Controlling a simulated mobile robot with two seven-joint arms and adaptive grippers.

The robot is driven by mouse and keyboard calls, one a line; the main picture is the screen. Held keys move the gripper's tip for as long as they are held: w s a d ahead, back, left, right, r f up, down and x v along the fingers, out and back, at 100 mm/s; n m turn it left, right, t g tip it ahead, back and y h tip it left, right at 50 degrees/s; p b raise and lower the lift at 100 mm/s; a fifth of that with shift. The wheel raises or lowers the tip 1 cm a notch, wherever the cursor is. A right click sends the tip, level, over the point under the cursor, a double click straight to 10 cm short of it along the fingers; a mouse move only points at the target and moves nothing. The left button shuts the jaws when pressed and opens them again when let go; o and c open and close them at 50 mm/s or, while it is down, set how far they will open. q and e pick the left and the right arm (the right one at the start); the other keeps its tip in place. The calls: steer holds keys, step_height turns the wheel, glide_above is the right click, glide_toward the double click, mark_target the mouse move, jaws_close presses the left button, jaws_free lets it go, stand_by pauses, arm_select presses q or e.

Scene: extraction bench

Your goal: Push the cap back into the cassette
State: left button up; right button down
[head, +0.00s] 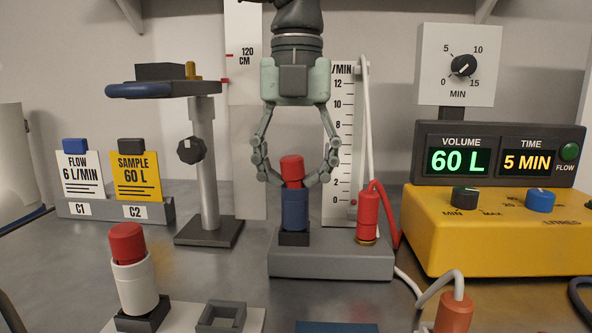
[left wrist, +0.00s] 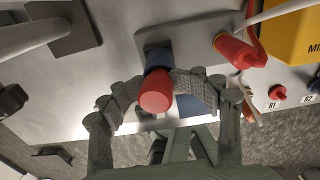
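The blue cassette (head: 294,210) stands upright in a dark socket on a grey block at the centre of the head view. Its red cap (head: 292,170) sits on top, slightly tilted, with a narrower red part showing above the blue. My left gripper (head: 294,181) reaches down from above, its two curved fingers closed in on opposite sides of the cap's lower part. The left wrist view shows the red cap (left wrist: 156,92) between the finger pads and the blue cassette (left wrist: 158,57) behind it. The exact finger contact is partly hidden. My right gripper is not in view.
A white cylinder with a red cap (head: 134,275) stands front left, beside an empty square socket (head: 221,316). A red connector with a hose (head: 368,214) is right of the cassette. A clamp stand (head: 206,165) is left; a yellow instrument (head: 480,235) is right.

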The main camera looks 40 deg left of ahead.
arm_select(q)
steer(key=shift+r, duration=0.15)
stand_by(0.3)
step_height(320, 180, up, 12)
steer(key=shift+w, duration=0.1)
stand_by(0.3)
stand_by(0.4)
